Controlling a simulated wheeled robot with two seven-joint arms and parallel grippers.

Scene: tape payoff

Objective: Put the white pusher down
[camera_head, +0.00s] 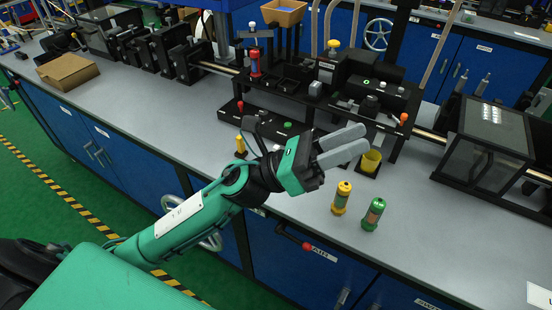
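I cannot make out a white pusher for certain in this view. My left gripper (343,146) reaches in from the left over the front of the grey bench (190,125). Its two pale grey fingers point right, with a narrow gap between them and nothing visible in it. The fingertips appear just left of a yellow cup (371,160) in a dark holder; the depth between them is unclear. The gripper and forearm hide part of the bench behind. My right gripper is not in view.
A yellow canister (341,198) and a green canister (373,214) stand upright near the front edge. A black machine (365,75) fills the back, with a red cylinder (255,63) on it. A clear-sided box (492,145) stands right. The front right bench is mostly clear.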

